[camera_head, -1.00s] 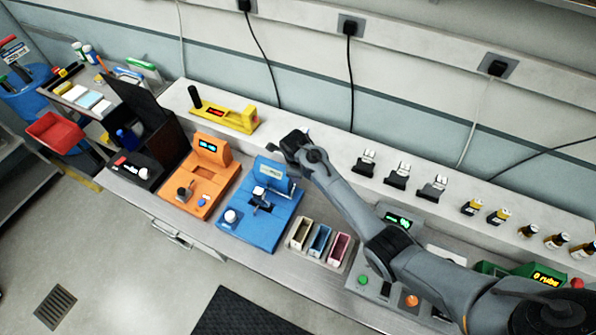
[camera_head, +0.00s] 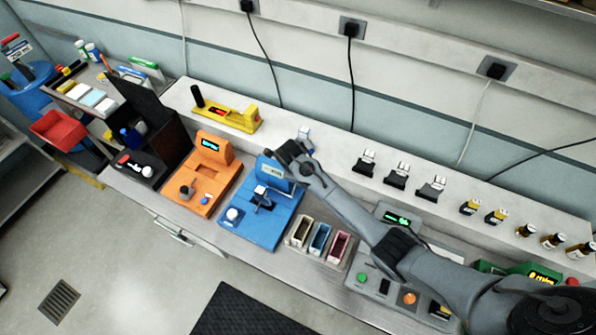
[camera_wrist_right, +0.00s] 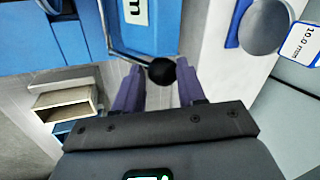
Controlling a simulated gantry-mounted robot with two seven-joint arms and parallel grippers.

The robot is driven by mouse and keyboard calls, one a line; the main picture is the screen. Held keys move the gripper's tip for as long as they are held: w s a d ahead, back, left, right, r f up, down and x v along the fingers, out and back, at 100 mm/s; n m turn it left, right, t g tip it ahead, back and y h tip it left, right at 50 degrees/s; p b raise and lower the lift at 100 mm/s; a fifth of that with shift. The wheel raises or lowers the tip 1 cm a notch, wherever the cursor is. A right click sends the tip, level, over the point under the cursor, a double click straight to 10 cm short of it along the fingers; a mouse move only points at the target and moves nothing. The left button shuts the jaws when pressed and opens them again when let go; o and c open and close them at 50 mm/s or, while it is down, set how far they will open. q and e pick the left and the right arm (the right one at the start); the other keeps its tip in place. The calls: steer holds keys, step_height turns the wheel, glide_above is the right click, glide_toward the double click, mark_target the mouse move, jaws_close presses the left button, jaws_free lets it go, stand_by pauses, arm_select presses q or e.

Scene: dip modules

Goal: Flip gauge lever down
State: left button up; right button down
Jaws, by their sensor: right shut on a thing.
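The blue gauge (camera_head: 262,228) stands on the bench near the middle of the head view, with a small display on its raised back block. In the right wrist view its blue body (camera_wrist_right: 60,40) fills the upper left. Its lever, a thin metal bar with a black ball knob (camera_wrist_right: 161,71), reaches out between my purple fingers. My right gripper (camera_wrist_right: 160,82) is shut on the lever knob. In the head view the gripper (camera_head: 284,158) is at the gauge's back right corner, and my arm hides the contact there. My left gripper is not in view.
A grey round piece (camera_wrist_right: 264,25) with a "10.0 mm" tag stands right of my fingers. An orange device (camera_head: 205,180) is left of the gauge, a yellow one (camera_head: 228,115) behind. Open bins (camera_head: 320,238) stand to the right. Several small modules line the back shelf.

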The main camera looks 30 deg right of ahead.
steer(key=c, duration=0.7)
jaws_free()
steer(key=shift+d, duration=0.1)
steer(key=b+v, duration=0.1)
steer(key=v, duration=0.9)
steer(key=shift+r, duration=0.35)
